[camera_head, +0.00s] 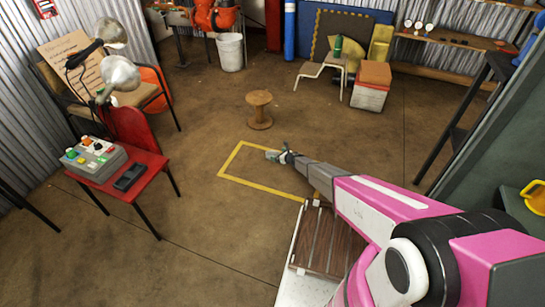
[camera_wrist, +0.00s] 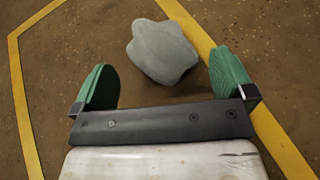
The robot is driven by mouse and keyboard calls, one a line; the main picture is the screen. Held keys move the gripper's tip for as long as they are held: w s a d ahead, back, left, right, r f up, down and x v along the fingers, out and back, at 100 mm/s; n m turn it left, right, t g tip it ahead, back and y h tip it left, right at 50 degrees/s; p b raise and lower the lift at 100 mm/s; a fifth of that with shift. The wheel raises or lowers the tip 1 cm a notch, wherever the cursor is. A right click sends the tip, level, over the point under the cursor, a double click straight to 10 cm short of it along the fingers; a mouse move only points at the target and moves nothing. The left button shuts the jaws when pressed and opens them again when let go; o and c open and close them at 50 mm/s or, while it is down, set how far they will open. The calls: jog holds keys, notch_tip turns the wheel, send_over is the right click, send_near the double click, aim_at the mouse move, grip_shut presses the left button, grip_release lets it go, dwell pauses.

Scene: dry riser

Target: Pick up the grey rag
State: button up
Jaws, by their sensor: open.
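The grey rag (camera_wrist: 163,52) is a crumpled, rounded lump on the brown floor, beside or against a yellow floor line in the wrist view. My gripper (camera_wrist: 160,68) is open, with a green-padded finger on each side. The rag shows between and just beyond the fingertips, apart from both, closer to the right finger. How high the fingers are above the floor I cannot tell. In the head view my gripper (camera_head: 277,155) reaches down inside the yellow outline, and the rag is hard to tell from the fingers there.
The yellow floor outline (camera_head: 232,178) surrounds bare floor. A wooden spool (camera_head: 259,109) stands just behind it. A red stool (camera_head: 143,180) with a control box (camera_head: 94,158) is at left. A slatted wooden surface (camera_head: 335,243) lies under my arm. A dark metal frame (camera_head: 462,120) stands at right.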

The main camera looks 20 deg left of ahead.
aim_at(274, 154)
jog(key=shift+s+f+x, duration=0.1)
jog(key=shift+s+x, duration=0.05)
jog(key=shift+x, duration=1.2)
jog(key=shift+s+f+x, duration=0.1)
jog(key=shift+x, duration=1.25)
jog(key=c, duration=0.8)
